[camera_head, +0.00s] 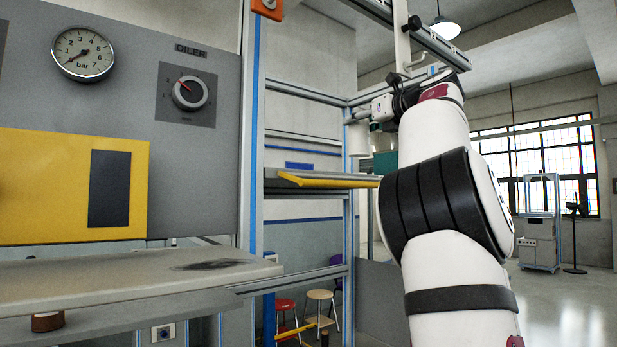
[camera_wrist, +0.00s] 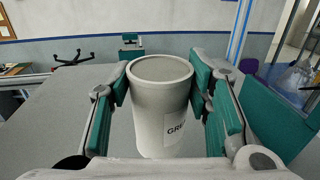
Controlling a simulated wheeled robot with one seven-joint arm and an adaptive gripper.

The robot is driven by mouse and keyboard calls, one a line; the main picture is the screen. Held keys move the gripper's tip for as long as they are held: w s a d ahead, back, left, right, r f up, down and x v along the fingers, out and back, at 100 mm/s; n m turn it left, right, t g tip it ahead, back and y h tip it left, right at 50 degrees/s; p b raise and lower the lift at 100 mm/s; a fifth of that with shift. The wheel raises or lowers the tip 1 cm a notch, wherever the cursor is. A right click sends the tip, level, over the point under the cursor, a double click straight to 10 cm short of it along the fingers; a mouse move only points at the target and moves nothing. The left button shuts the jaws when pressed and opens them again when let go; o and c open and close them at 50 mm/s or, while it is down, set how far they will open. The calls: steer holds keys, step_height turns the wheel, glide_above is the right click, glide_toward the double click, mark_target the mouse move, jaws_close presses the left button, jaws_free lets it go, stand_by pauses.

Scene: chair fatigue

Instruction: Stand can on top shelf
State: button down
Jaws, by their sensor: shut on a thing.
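A pale grey can (camera_wrist: 160,112) with an open-looking round top and a label reading "GR…" stands upright between the teal finger pads of my gripper (camera_wrist: 160,88) in the wrist view. The pads press on it from left and right, and the gripper is shut on it. The can (camera_head: 359,140) shows there as a small pale cylinder above the shelf's level. I cannot tell whether its base touches anything.
A grey panel with a pressure gauge (camera_head: 83,53) and an oiler dial (camera_head: 189,92) stands at left, above a worktop (camera_head: 130,280). Blue-edged uprights (camera_head: 252,130) frame the shelf. Stools (camera_head: 320,296) stand below. A grey surface (camera_wrist: 60,120) lies under the gripper in the wrist view.

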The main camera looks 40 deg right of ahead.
steer(key=shift+w+a+f+b, duration=0.5)
steer(key=shift+a+f+b, duration=0.35)
steer(key=shift+a, duration=1.85)
steer(key=shift+w+a+f+b, duration=0.55)
steer(key=shift+a+f+b, duration=0.3)
steer(key=shift+a, duration=1.9)
steer(key=shift+w+a+f+b, duration=0.5)
steer(key=shift+a+f+b, duration=0.3)
steer(key=shift+a, duration=1.9)
steer(key=c, duration=0.8)
jaws_free()
steer(key=shift+f, duration=0.1)
steer(key=shift+c, duration=0.2)
steer(key=shift+r, duration=0.2)
steer(key=s+a, duration=0.1)
steer(key=s, duration=1.1)
steer(key=shift+a, duration=0.1)
